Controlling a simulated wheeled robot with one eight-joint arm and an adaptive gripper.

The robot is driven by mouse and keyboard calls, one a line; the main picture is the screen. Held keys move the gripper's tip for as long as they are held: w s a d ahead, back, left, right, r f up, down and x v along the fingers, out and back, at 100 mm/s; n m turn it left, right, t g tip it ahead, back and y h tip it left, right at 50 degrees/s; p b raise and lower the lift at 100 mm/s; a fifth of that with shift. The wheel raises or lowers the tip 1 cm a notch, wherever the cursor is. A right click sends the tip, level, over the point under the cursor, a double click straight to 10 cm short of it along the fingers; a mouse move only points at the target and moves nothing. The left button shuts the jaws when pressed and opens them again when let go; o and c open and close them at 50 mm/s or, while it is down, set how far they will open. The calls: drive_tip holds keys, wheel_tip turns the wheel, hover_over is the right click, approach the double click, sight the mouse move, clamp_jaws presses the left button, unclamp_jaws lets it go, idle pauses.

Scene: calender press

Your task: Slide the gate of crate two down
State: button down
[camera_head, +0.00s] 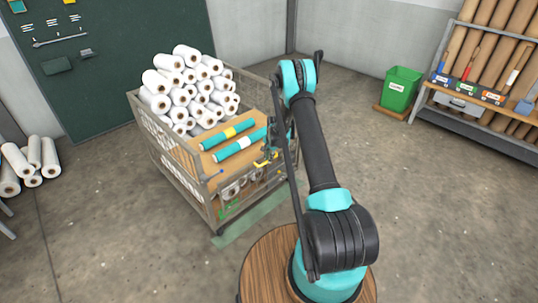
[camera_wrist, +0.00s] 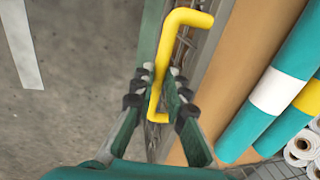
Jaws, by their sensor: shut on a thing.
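The wire crate (camera_head: 184,164) stands left of the middle in the head view, with its mesh walls and a brown board inside. No number on it is readable. A yellow bent handle (camera_wrist: 171,42) sits at the crate's mesh edge in the wrist view; a bit of yellow also shows by the crate's near right side in the head view (camera_head: 262,163). My gripper (camera_wrist: 160,82) is shut on the yellow handle, with one finger on each side of it. In the head view my gripper (camera_head: 271,150) is partly hidden by my arm. The gate's outline and height are hard to tell.
White rolls (camera_head: 190,85) are piled in the crate's back. Two teal rolls (camera_head: 238,147) lie on its board. Loose white rolls (camera_head: 30,165) lie at left. A green bin (camera_head: 400,88) and a shelf (camera_head: 470,122) with brown tubes stand at right. The floor between is clear.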

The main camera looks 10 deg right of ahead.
drive_tip(key=shift+f, duration=0.25)
drive_tip(key=c, duration=1.5)
unclamp_jaws()
drive_tip(key=shift+c, duration=0.2)
wheel_tip(320, 180, up, 12)
drive_tip(key=s+d, duration=0.1)
drive_tip(key=shift+s+d, duration=0.2)
drive_tip(key=shift+s, duration=0.2)
